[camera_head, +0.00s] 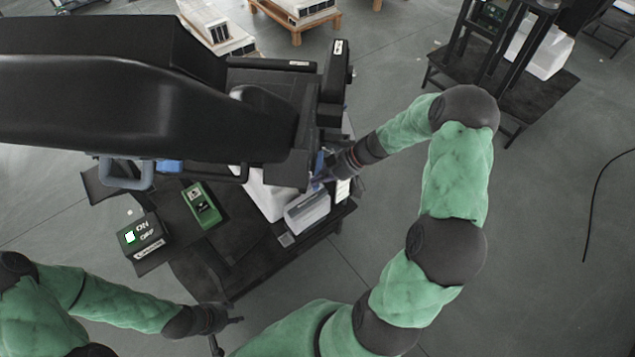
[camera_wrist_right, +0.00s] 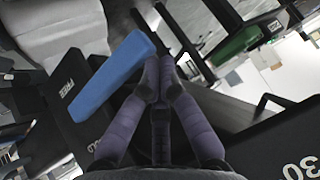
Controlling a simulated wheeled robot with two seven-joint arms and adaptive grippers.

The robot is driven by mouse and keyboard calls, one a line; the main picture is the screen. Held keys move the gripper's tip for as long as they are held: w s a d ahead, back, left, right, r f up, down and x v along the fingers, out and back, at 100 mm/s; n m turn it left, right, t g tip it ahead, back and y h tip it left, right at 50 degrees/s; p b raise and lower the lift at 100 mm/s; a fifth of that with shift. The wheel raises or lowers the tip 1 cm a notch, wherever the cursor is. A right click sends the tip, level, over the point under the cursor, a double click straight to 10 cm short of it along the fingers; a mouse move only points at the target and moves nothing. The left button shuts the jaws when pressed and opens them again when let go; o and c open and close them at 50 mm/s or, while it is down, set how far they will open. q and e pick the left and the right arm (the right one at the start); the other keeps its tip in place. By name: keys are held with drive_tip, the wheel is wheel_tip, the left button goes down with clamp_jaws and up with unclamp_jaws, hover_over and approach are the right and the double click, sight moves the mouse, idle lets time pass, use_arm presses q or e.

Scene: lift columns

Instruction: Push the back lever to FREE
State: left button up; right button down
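A blue lever (camera_wrist_right: 115,80) lies diagonally left of my right gripper (camera_wrist_right: 160,75) in the right wrist view. The finger tips are together, right beside the lever's upper part; I cannot tell whether they touch it. A black plate (camera_wrist_right: 62,100) with a white label, too small to read surely, lies behind the lever. In the head view my right gripper (camera_head: 325,178) is beside a blue piece (camera_head: 318,163) on the right side of the black machine, partly hidden. My left gripper (camera_head: 228,333) has its fingers spread, empty, at the bottom, away from the machine.
A black machine body (camera_head: 110,85) fills the upper left. Another blue part (camera_head: 168,166) shows on its near side. A green device (camera_head: 202,204) and an ON/OFF box (camera_head: 143,237) sit at its lower left. Open floor (camera_head: 560,250) lies to the right.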

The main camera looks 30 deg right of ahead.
sight(318, 187)
use_arm(q)
wheel_tip(318, 187, down, 8)
drive_tip(key=b, duration=0.6)
drive_tip(key=shift+r+b, duration=0.15)
drive_tip(key=shift+b, duration=0.2)
use_arm(e)
drive_tip(key=shift+s+a+f, duration=0.1)
drive_tip(key=shift+f, duration=0.85)
drive_tip(key=shift+s+a+f, duration=0.1)
drive_tip(key=shift+f, duration=0.8)
use_arm(q)
drive_tip(key=shift+s, duration=0.1)
use_arm(e)
drive_tip(key=shift+d+r, duration=0.1)
drive_tip(key=shift+r, duration=0.05)
